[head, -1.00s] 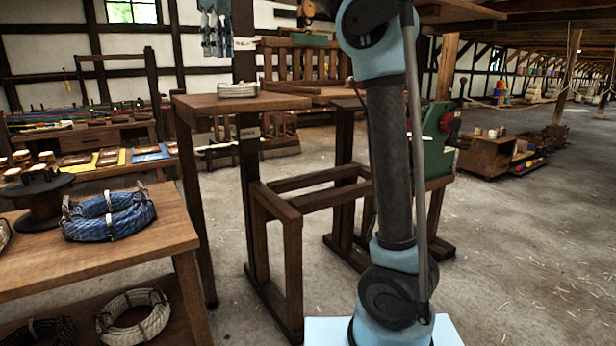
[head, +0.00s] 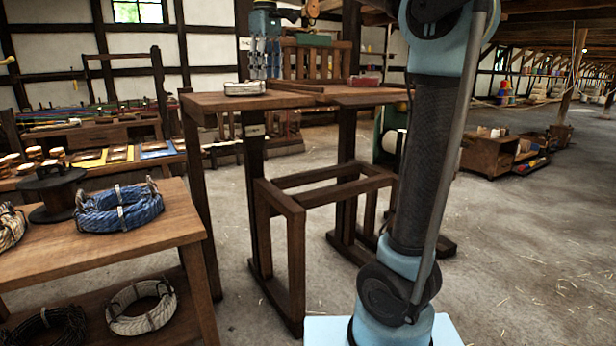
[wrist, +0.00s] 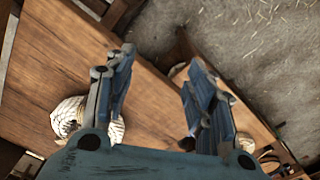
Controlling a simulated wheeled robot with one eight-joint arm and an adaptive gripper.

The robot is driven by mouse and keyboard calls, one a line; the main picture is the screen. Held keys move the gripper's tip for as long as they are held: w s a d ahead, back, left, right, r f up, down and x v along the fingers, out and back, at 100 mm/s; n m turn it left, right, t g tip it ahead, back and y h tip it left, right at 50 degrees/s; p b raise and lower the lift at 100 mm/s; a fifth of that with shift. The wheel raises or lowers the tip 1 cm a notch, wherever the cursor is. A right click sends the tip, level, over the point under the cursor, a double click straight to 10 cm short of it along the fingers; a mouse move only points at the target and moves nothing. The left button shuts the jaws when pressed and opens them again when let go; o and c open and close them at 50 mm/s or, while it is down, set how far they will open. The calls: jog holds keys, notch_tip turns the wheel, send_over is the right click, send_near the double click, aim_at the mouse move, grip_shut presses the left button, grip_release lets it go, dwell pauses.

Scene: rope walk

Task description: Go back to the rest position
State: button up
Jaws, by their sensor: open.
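My gripper (head: 265,58) hangs open and empty, with its fingers pointing down, over the back of a tall wooden table. In the wrist view the two blue fingers (wrist: 161,62) are spread apart, with brown planks and grey floor beyond them. A small pale rope coil (head: 245,88) lies on the left part of the table top. A pale roped bundle (wrist: 70,118) shows beside the left finger in the wrist view, partly hidden by it. My arm rises at the right of the head view, and its upper part leaves the picture.
The tall table (head: 210,104) has an open frame below. A red tray (head: 364,80) sits on its right part. A low bench (head: 150,235) at left bears a blue rope coil (head: 118,207) and a dark spool (head: 48,192). The floor at right (head: 530,260) is clear.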

jog(key=s+d+f+m+t, duration=0.1)
jog(key=s+d+f+m, duration=0.25)
jog(key=d+f, duration=0.65)
jog(key=s+d+f+m, duration=0.2)
jog(key=s+d+f, duration=0.2)
jog(key=d+f, duration=0.6)
jog(key=s+d+f+m, duration=0.2)
jog(key=s+d+f, duration=0.1)
jog(key=f, duration=0.6)
jog(key=s+d+f+m, duration=0.2)
jog(key=s+d+f, duration=0.2)
jog(key=f, duration=0.5)
jog(key=s+d+f+m, duration=0.2)
jog(key=s+d+f, duration=0.2)
jog(key=s+f, duration=0.3)
notch_tip(320, 180, down, 2)
jog(key=shift+s+t, duration=0.15)
jog(key=shift+t, duration=0.25)
